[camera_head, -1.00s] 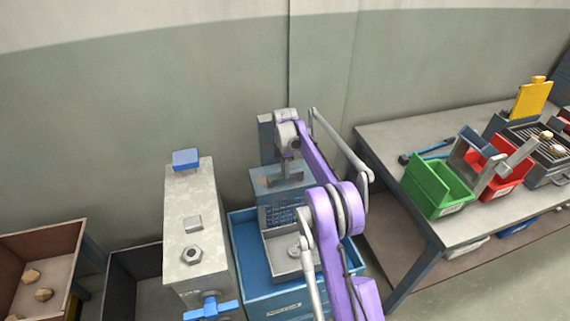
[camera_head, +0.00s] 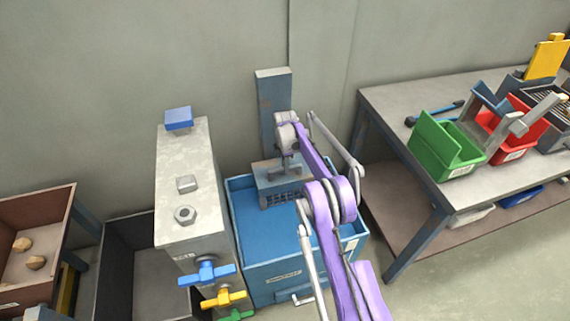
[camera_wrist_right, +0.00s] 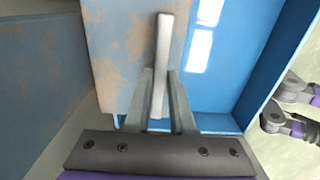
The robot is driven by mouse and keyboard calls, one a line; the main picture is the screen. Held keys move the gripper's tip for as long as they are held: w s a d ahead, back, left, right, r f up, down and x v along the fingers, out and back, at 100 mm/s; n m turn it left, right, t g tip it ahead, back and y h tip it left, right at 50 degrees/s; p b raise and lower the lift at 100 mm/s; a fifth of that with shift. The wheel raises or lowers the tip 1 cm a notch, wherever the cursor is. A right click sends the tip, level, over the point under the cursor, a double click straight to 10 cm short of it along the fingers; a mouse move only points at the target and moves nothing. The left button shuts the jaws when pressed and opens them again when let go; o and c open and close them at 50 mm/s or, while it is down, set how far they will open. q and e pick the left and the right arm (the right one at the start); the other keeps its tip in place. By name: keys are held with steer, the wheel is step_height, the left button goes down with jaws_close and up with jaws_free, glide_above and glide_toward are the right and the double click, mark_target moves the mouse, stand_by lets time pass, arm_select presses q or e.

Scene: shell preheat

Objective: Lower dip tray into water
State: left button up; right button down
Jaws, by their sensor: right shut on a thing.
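The dip tray (camera_head: 265,173) is a worn blue-grey hood with a barred front, against an upright post. Only its upper part and some bars show above the opaque blue water (camera_head: 263,234) in the blue tank (camera_head: 285,275). Its lower platform is hidden. My right gripper (camera_head: 287,167) is above the hood, shut on its handle. In the right wrist view, the pale upright handle (camera_wrist_right: 163,60) stands between the two fingers, with the rust-spotted hood beside it. My left gripper is not in view.
A grey cabinet (camera_head: 186,190) with coloured valve handles stands left of the tank. The post (camera_head: 273,105) rises behind the tray. To the right, a workbench (camera_head: 395,110) holds a green bin (camera_head: 441,150) and a red bin (camera_head: 515,140). A brown bin (camera_head: 30,240) is far left.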

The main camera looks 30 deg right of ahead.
steer(key=shift+f, duration=0.25)
steer(key=c, duration=0.8)
jaws_free()
steer(key=shift+o, duration=0.2)
steer(key=shift+r, duration=0.1)
step_height(320, 180, up, 11)
stand_by(0.3)
